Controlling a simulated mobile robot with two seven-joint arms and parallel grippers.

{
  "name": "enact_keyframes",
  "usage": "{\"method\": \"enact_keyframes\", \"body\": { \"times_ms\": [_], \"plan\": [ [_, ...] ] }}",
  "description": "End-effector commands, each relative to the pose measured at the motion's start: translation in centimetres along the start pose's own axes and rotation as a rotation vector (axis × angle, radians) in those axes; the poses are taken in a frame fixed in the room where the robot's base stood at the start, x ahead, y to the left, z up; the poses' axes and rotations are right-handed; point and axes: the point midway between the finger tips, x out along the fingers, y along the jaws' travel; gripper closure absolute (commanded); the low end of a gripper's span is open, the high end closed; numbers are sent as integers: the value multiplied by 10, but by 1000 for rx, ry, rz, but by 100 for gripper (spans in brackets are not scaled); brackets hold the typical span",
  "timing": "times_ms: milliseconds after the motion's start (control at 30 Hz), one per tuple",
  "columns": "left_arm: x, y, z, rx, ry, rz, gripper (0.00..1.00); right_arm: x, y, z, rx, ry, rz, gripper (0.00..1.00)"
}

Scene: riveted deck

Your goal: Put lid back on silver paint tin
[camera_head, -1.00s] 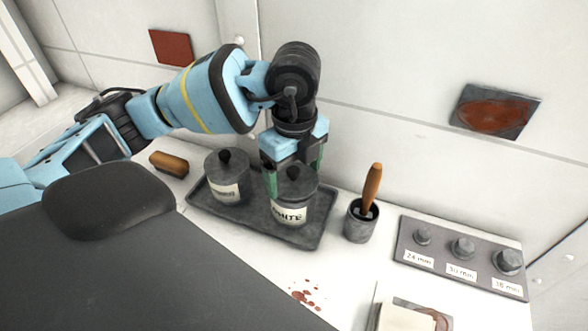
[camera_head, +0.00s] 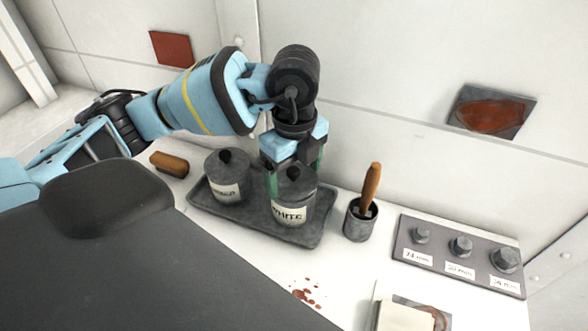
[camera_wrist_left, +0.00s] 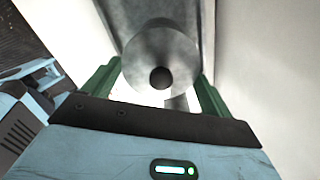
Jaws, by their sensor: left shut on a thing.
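A grey metal tin labelled WHITE (camera_head: 289,214) stands upright on the dark tray (camera_head: 262,233). A round grey lid with a dark knob (camera_head: 294,172) is on top of it; I cannot see any gap between lid and tin. My left gripper (camera_head: 296,177) comes down from above and behind, its green fingers on either side of the lid. In the left wrist view the lid (camera_wrist_left: 150,52) sits between the fingers, its knob toward me. The gripper is shut on the lid. A second lidded grey tin (camera_head: 226,178) stands left, its label only partly readable. My right gripper is out of view.
A cup with a wooden-handled tool (camera_head: 361,222) stands right of the tray. A brush (camera_head: 169,163) lies at the left. A panel with labelled knobs (camera_head: 410,237) is at the right.

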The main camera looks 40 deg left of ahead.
Motion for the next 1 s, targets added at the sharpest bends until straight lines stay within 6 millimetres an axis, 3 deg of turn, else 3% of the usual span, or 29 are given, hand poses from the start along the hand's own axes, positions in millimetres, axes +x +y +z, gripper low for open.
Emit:
{"method": "enact_keyframes", "body": {
  "times_ms": [1000],
  "plan": [
    [1, 0, 0, 0, 0, -1, 37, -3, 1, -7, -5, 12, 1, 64]
  ]
}}
